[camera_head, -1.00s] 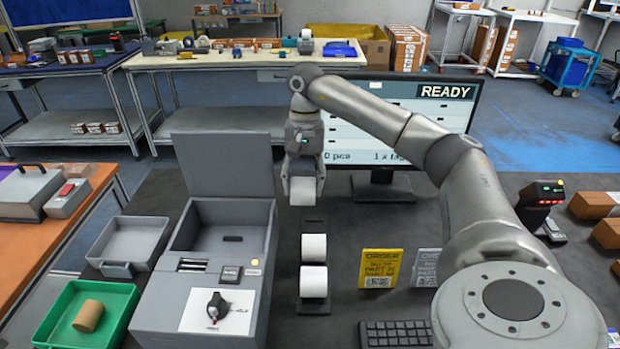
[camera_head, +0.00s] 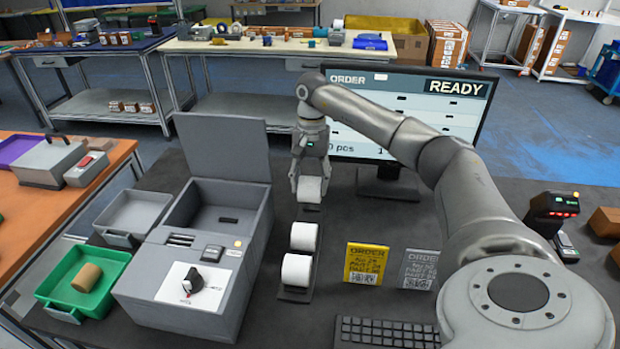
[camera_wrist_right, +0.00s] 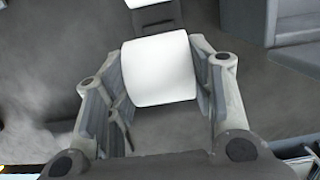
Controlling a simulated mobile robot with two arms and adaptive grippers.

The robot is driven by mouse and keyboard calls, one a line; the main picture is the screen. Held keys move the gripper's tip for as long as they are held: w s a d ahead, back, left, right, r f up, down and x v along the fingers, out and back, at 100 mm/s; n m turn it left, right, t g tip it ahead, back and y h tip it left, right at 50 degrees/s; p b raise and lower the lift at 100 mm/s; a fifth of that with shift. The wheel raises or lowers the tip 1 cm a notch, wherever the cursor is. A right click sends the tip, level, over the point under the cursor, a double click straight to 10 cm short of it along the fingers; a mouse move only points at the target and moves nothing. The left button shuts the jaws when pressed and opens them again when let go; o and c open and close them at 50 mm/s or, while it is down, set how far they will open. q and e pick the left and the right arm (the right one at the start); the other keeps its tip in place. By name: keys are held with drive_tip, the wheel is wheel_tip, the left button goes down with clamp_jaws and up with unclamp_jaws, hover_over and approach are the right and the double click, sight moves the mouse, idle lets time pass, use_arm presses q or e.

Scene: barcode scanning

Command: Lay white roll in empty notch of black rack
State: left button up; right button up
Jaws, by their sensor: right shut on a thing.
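My right gripper (camera_head: 309,188) points down and is shut on a white roll (camera_head: 310,191). In the right wrist view the same roll (camera_wrist_right: 160,70) lies between the two fingers (camera_wrist_right: 158,90). The black rack (camera_head: 296,294) stands on the dark table, running away from me. Two other white rolls lie in it, one nearer (camera_head: 297,270) and one behind it (camera_head: 304,237). The held roll is at the far end of the rack, with a dark piece of rack showing just below it. I cannot tell whether it touches the rack. My left gripper is out of view.
A grey machine with a raised lid (camera_head: 222,147) stands left of the rack. A yellow order card (camera_head: 364,263) and a grey one (camera_head: 420,269) stand to the right. The keyboard (camera_head: 388,333) is in front, and the monitor (camera_head: 480,110) is behind.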

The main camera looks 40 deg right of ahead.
sight(310, 200)
wheel_tip(310, 200, down, 3)
drive_tip(key=shift+f+b, duration=0.1)
drive_tip(key=shift+b, duration=0.85)
drive_tip(key=shift+f+b, duration=1.05)
drive_tip(key=shift+f, duration=0.65)
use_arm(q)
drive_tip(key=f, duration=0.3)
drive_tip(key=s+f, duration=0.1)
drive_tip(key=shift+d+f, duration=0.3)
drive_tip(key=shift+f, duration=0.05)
use_arm(e)
drive_tip(key=o, duration=1.2)
drive_tip(key=shift+c, duration=0.2)
